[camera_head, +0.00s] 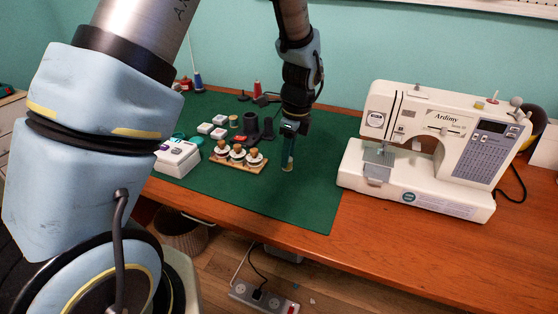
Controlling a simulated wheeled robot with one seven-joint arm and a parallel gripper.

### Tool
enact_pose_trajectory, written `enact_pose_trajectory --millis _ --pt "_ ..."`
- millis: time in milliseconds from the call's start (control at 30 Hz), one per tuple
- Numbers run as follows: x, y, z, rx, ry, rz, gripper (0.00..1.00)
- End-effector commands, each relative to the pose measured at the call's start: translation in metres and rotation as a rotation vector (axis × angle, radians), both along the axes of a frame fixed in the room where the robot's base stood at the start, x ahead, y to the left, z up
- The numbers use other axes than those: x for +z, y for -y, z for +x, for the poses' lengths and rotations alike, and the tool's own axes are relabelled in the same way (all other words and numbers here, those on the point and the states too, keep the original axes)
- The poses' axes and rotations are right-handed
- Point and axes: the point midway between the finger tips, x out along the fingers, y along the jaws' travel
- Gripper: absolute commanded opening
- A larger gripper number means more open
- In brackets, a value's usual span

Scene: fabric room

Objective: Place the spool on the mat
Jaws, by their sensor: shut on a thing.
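The green mat (308,205) lies flat on the wooden table. My gripper (289,140) points down over the middle of the mat, to the left of the sewing machine.
A wooden rack (238,162) with several white-and-wood spools stands left of my gripper. Dark cylinders (251,125) and small white boxes (212,124) stand behind it. The white sewing machine (435,150) stands to the right. The mat's front part is clear.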

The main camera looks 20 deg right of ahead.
Motion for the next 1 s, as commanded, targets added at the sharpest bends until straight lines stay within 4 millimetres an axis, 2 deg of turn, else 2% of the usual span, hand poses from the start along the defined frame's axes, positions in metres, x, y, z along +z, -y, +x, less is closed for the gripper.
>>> enact_pose_trajectory --millis 333,767,800,1000 --pt "-0.042 0.0 0.0 0.003 0.0 0.0 0.0" --pt "-0.05 -0.001 0.001 0.004 0.001 -0.001 0.0" --pt "-0.049 0.0 0.001 0.004 0.001 -0.001 0.37" --pt "-0.049 0.0 0.001 0.004 0.001 -0.001 0.6"
